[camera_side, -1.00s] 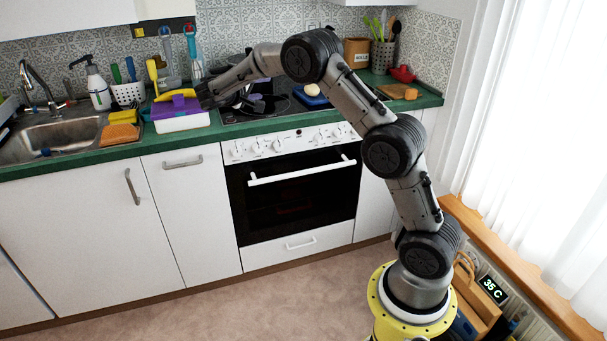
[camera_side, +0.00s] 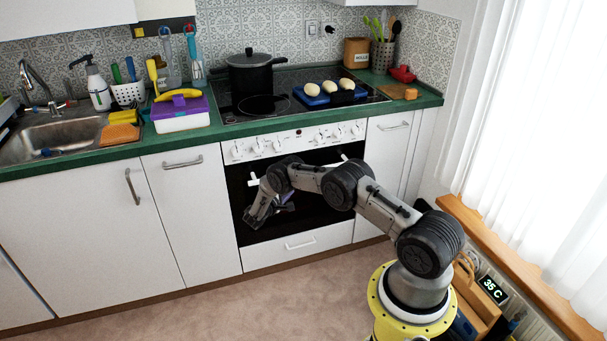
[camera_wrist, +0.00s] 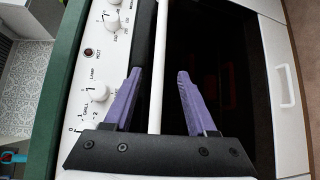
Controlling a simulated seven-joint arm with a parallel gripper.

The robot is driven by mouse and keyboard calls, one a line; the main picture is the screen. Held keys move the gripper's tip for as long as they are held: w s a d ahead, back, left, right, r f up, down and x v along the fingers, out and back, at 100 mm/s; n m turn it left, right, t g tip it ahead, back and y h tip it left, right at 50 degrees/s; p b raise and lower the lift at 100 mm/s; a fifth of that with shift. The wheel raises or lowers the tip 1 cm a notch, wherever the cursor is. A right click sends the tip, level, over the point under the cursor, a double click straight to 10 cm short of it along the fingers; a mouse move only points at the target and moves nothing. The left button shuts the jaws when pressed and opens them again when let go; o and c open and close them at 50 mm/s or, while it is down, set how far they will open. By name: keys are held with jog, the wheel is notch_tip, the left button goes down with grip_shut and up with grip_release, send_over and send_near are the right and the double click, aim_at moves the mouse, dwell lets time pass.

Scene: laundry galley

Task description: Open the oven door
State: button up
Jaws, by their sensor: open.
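The oven door (camera_side: 312,219) is a dark glass panel in the white cabinet front, and it looks closed. Its white bar handle (camera_wrist: 161,50) runs across the top of the door. In the side view the arm hides the handle's middle. My gripper (camera_side: 283,203) is low in front of the left half of the door. In the wrist view my gripper (camera_wrist: 160,72) is open. One purple finger is on each side of the handle bar, with a gap on both sides. I cannot tell how deep the bar sits between the fingers.
White knobs (camera_wrist: 97,90) line the panel above the door. A drawer with a handle (camera_side: 301,242) is below it. A black pot (camera_side: 250,75) and a blue tray (camera_side: 309,100) with pale rolls are on the hob. The floor in front is clear.

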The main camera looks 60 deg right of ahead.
jog(key=d, duration=0.4)
jog(key=d+f, duration=0.1)
jog(key=d, duration=0.7)
jog(key=shift+d+f, duration=0.25)
jog(key=shift+f, duration=0.1)
grip_shut()
dwell(0.9)
